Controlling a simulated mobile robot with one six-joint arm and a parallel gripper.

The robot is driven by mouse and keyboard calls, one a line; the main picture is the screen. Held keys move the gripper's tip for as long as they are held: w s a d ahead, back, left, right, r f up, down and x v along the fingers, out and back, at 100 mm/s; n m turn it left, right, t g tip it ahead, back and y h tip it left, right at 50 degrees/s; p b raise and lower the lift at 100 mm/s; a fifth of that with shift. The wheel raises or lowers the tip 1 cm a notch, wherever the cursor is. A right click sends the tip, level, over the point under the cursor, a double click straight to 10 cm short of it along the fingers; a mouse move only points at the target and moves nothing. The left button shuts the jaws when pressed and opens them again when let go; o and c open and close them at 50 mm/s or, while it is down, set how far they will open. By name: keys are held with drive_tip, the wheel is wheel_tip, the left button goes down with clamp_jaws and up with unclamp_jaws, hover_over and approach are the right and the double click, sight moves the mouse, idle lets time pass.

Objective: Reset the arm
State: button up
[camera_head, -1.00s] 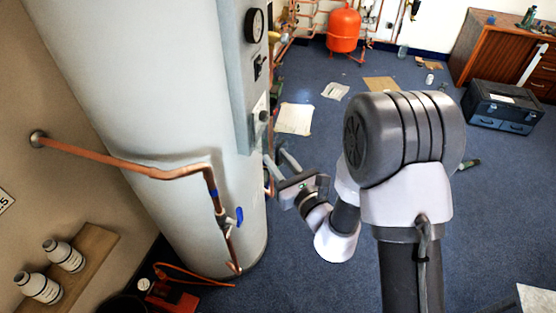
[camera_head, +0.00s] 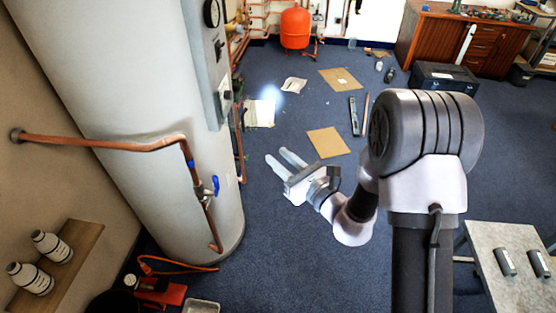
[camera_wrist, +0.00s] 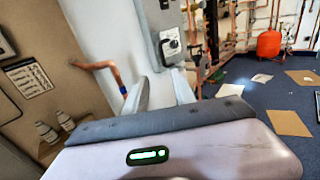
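My arm reaches left from the right side of the head view. My gripper (camera_head: 277,155) is in mid-air over the blue carpet, to the right of the tall grey-white cylinder (camera_head: 160,130). Its two pale fingers are apart with nothing between them, and they point up and left in the picture. In the wrist view, the two fingers (camera_wrist: 160,92) rise past the gripper's body, also with a gap between them. Part of the cylinder shows behind them there.
A copper pipe (camera_head: 100,143) with a blue valve handle (camera_head: 215,185) runs along the cylinder. A low table (camera_head: 497,240) with dark cylinders stands lower right. A black toolbox (camera_head: 445,78) and an orange vessel (camera_head: 296,28) are farther back.

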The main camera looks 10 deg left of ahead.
drive_tip(key=shift+w, duration=0.1)
drive_tip(key=s+a+r+n+g+y, duration=0.3)
drive_tip(key=s+a+r+n+g, duration=0.2)
drive_tip(key=s+r+n+g, duration=0.65)
drive_tip(key=s+d+n+h, duration=0.2)
drive_tip(key=s+n+h, duration=0.1)
drive_tip(key=s, duration=0.6)
drive_tip(key=s+d+n+t+h, duration=0.2)
drive_tip(key=s+d+n+h, duration=0.2)
drive_tip(key=d, duration=0.5)
drive_tip(key=s+d+n+t+h, duration=0.2)
drive_tip(key=s+d+n+h, duration=0.1)
drive_tip(key=d+h, duration=0.4)
drive_tip(key=d+n, duration=0.1)
drive_tip(key=d, duration=0.2)
drive_tip(key=shift+s+r+t, duration=0.25)
drive_tip(key=shift+s+t, duration=0.1)
drive_tip(key=shift+s, duration=0.05)
